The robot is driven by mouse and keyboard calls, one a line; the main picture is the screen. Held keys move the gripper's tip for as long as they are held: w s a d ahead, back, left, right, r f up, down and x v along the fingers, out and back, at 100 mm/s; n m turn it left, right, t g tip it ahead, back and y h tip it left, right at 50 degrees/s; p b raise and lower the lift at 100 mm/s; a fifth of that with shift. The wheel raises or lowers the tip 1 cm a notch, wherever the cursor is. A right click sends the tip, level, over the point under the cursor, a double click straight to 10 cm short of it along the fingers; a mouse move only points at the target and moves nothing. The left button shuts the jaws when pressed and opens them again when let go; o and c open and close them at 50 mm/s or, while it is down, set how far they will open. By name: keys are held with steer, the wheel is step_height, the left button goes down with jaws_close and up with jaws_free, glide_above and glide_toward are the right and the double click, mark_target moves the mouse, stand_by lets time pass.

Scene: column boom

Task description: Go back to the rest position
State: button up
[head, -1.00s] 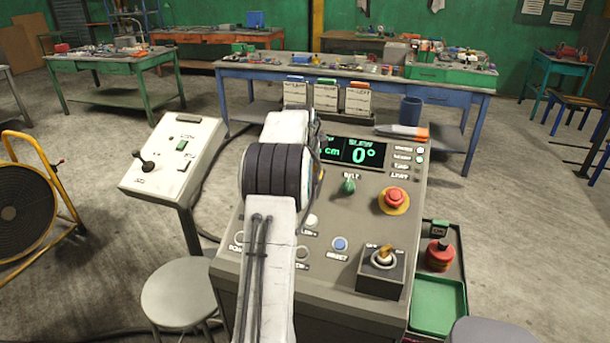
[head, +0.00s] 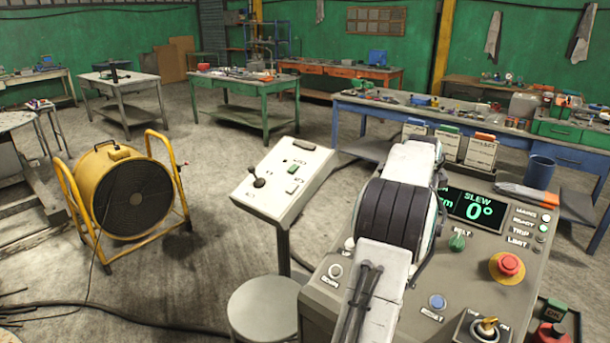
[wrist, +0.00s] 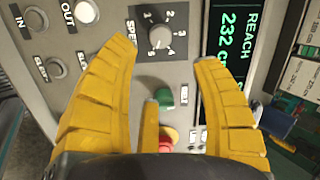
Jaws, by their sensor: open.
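My gripper (wrist: 165,65) shows in the wrist view with its yellow fingers spread apart and nothing between them. It hangs over the grey control console, in front of the speed dial (wrist: 160,33) and the green knob (wrist: 164,97). In the head view my arm rises over the console (head: 405,310) and hides part of it; the gripper itself is hidden behind the arm there. The console display (head: 477,208) reads SLEW 0°. The wrist view shows a REACH display (wrist: 232,45) reading 232, its end cut off.
A red emergency button (head: 509,265) and a key switch (head: 487,326) sit on the console's right. A side panel with a small lever (head: 258,182) stands left of it. A round stool (head: 262,308) and a yellow fan (head: 118,190) stand on the floor. Open floor lies between them.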

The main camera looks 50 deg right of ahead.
stand_by(0.3)
steer(key=s+a+f+n+g+y, duration=0.1)
steer(key=a+f+n+y, duration=0.1)
steer(key=a+f+n, duration=0.5)
steer(key=s+a+f+n+y, duration=0.2)
steer(key=a+f+n+y, duration=0.15)
steer(key=a+n, duration=0.45)
steer(key=w+a+r+n+t, duration=0.1)
steer(key=a+n, duration=0.5)
steer(key=a, duration=0.8)
steer(key=w+a+r+n+t, duration=0.1)
steer(key=w+a+r+n, duration=0.2)
steer(key=a, duration=1.1)
steer(key=w+a+r+n+t, duration=0.1)
steer(key=w+a+r+n, duration=0.2)
steer(key=a+n, duration=0.6)
steer(key=shift+a+r+t+y, duration=0.15)
steer(key=shift+a+t+y, duration=0.3)
steer(key=shift+a, duration=2.55)
